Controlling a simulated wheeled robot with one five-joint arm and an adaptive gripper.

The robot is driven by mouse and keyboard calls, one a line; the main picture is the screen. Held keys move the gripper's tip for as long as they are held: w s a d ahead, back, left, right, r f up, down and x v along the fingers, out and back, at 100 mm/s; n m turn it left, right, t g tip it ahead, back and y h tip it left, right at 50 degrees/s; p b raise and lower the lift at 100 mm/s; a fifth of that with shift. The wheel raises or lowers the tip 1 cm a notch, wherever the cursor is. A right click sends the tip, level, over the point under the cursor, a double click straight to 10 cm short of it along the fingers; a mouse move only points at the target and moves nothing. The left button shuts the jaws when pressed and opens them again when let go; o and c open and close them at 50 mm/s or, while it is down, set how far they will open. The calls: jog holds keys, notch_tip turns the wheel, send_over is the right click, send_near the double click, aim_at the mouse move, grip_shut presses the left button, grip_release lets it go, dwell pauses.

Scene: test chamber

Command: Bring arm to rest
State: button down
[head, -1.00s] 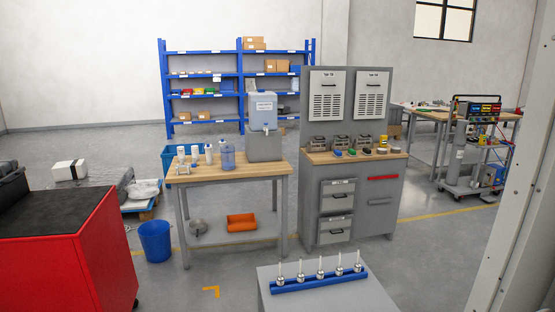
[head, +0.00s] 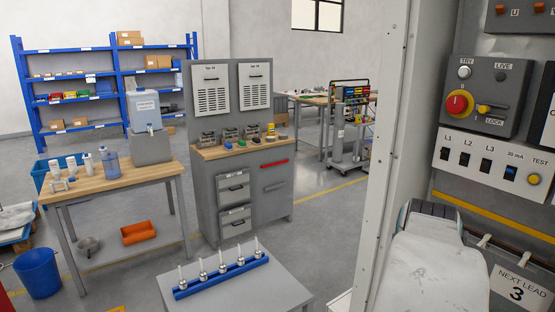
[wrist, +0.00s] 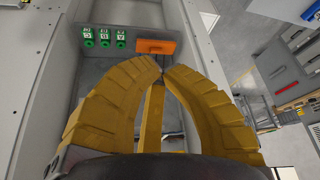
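My gripper (wrist: 163,66) has two curved, ribbed yellow fingers in the wrist view. Their tips come together with almost no gap, and I see nothing held at the tips. A straight yellow bar shows between the fingers; I cannot tell whether it belongs to the gripper. Beyond the tips is a grey cabinet interior with an orange block (wrist: 156,46) and green numbered sockets (wrist: 104,43). In the head view a pale rounded part of my arm shows at the lower right, in front of the cabinet; the gripper itself is out of sight there.
A grey electrical panel with a red-and-yellow rotary switch (head: 459,104) and breakers stands close at right. A "NEXT LEAD 3" sign (head: 521,287) hangs low right. A grey table (head: 282,292) bears a blue rack (head: 222,276). A wooden workbench (head: 110,184) and blue bin (head: 38,272) stand left.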

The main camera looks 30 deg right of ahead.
jog(key=w+a+f+n+y, duration=0.2)
jog(key=a+n, duration=0.4)
jog(key=a, duration=0.7)
jog(key=w+a+f+n+t+y, duration=0.1)
jog(key=a+f+n, duration=0.3)
jog(key=a, duration=0.9)
jog(key=shift+w+a+n+t+y, duration=0.35)
jog(key=shift+n+y, duration=0.35)
jog(key=shift+n, duration=0.5)
